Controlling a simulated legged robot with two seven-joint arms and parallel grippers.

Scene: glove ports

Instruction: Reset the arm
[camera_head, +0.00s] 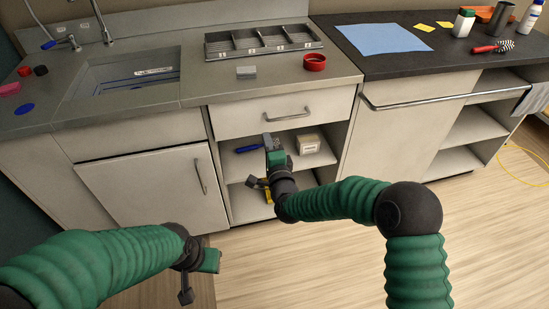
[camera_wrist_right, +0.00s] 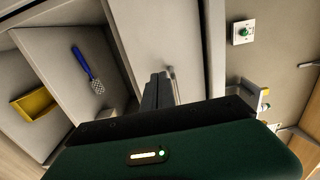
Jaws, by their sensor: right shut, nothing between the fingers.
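My right arm in its green ribbed sleeve reaches toward the open shelves under the closed drawer (camera_head: 275,113). My right gripper (camera_head: 267,141) is in front of the upper shelf (camera_head: 238,165), shut and empty. In the right wrist view its dark fingers (camera_wrist_right: 158,91) are together with nothing between them. My left arm lies low at the left of the head view. My left gripper (camera_head: 187,290) hangs above the floor in front of the cabinet; its fingers are too unclear to judge.
A blue-handled tool (camera_head: 248,149) and a small box (camera_head: 308,143) are on the upper shelf. A yellow bin (camera_head: 267,193) is on the lower one. Above, the counter holds a sink (camera_head: 125,75), a divided grey tray (camera_head: 262,41) and a red ring (camera_head: 315,62).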

